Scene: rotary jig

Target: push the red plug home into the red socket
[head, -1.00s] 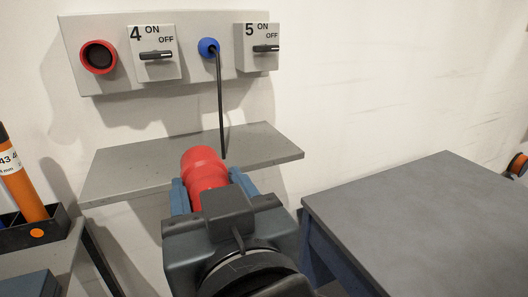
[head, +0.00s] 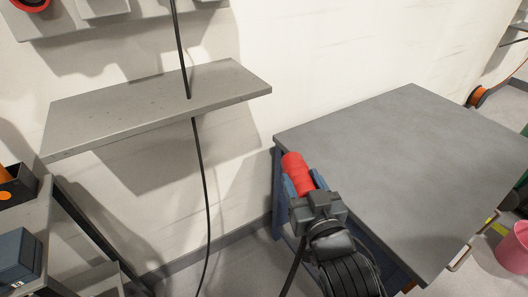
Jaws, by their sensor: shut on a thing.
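The red plug (head: 297,172) is held in my gripper (head: 303,182), whose blue-grey fingers are shut on its sides. The plug points up and slightly left in the head view, beside the left edge of the grey table.
A grey shelf (head: 150,105) sticks out from the wall below the panel. A black cable (head: 203,180) hangs down past it. The grey table (head: 410,160) fills the right, its top clear. A dark box (head: 18,262) stands at lower left. A pink bucket (head: 512,250) is at far right.

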